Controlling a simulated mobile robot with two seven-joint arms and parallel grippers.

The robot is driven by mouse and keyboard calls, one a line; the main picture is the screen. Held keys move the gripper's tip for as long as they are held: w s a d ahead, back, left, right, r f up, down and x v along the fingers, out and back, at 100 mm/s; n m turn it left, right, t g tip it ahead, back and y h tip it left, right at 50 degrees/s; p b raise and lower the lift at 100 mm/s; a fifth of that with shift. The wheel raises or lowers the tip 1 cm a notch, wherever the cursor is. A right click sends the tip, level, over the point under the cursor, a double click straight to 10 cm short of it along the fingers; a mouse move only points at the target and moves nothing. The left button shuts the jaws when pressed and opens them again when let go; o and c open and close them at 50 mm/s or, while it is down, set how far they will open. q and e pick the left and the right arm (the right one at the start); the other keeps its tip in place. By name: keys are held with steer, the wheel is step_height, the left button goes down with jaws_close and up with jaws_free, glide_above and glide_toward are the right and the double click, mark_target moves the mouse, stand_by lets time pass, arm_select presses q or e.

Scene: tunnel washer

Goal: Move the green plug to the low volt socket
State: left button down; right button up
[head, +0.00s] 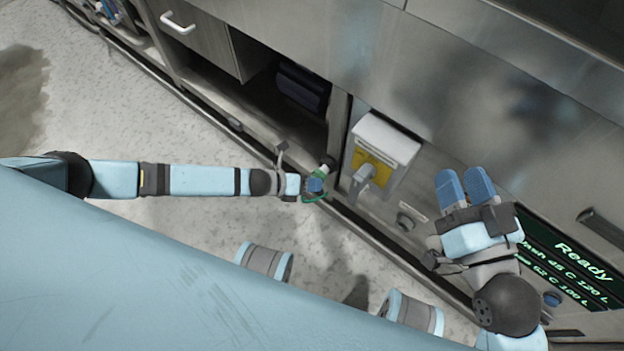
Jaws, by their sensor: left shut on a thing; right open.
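My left gripper (315,186) is shut on the green plug (314,199), low in front of the machine's lower edge. Blue fingertips cover much of the plug; green shows on both sides of them, with a pale part at the upper right. A white-lidded box with a yellow face (373,166) is on the machine's front, right of the plug and apart from it. A small round fitting (405,221) with a label sits below right of the box. I cannot read which is the low volt socket. My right gripper (466,187) is open and empty in front of the steel panel.
An open dark compartment (265,95) with a dark object (301,88) inside is above left of the plug. A grey handle-like part (362,178) juts from the box. A green-lettered display (570,262) reading "Ready" is at right. Speckled floor (170,235) lies clear at left.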

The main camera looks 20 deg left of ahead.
arm_select(q)
steer(key=shift+s, duration=0.15)
steer(key=shift+s+a+p, duration=0.3)
steer(key=shift+s+p, duration=0.05)
steer(key=shift+s, duration=0.35)
steer(key=shift+s+a+p, duration=0.25)
steer(key=shift+s+p, duration=0.1)
steer(key=shift+s, duration=0.3)
stand_by(1.0)
